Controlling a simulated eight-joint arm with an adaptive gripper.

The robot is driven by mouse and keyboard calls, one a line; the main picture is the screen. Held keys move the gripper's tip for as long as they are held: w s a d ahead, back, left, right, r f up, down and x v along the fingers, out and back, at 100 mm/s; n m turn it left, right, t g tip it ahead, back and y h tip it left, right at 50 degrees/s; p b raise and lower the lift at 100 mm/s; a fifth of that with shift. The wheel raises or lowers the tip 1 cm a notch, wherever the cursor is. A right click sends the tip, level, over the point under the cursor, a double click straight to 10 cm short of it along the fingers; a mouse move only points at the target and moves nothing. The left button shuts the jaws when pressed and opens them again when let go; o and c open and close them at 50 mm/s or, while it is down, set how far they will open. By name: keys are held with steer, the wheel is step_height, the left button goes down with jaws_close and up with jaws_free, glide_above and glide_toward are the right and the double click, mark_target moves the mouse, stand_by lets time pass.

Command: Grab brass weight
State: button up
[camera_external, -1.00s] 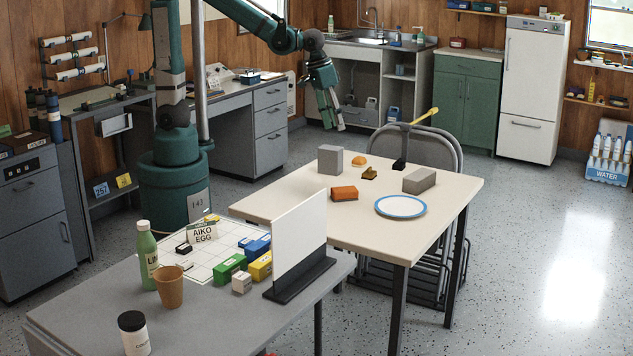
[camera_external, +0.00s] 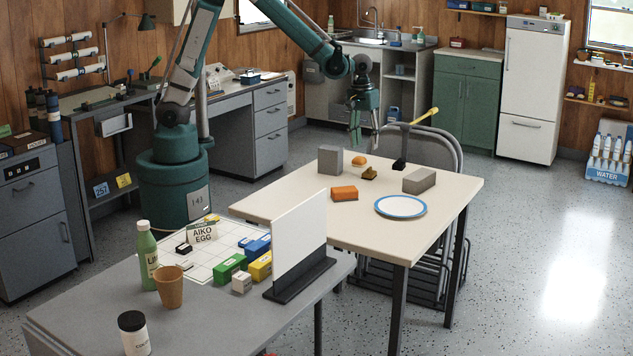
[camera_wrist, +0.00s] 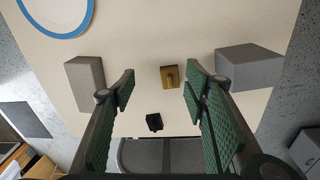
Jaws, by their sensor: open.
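The brass weight (camera_external: 369,173) is a small dark-gold block with a knob on the white table (camera_external: 440,207). In the wrist view the brass weight (camera_wrist: 170,77) shows between my two fingers, slightly beyond their tips. My gripper (camera_external: 364,144) is open and empty, pointing down above the far side of the table, clear of the weight. In the wrist view my gripper (camera_wrist: 160,84) has its green pads spread wide.
A grey block (camera_external: 330,159), a long grey block (camera_external: 419,181), a small black item (camera_external: 399,164), an orange piece (camera_external: 358,161) and an orange-brown block (camera_external: 344,193) surround the weight. A blue-rimmed plate (camera_external: 401,206) lies nearer. Folded chairs (camera_external: 437,150) stand behind the table.

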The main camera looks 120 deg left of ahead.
steer(key=n, duration=0.2)
glide_above(370, 167)
steer(key=shift+g, duration=0.3)
steer(key=f, duration=0.6)
steer(key=shift+s+d, duration=0.1)
steer(key=shift+d, duration=0.2)
steer(key=shift+f, duration=1.3)
steer(key=shift+f+b, duration=0.8)
steer(key=shift+f, duration=1.8)
steer(key=c, duration=1.2)
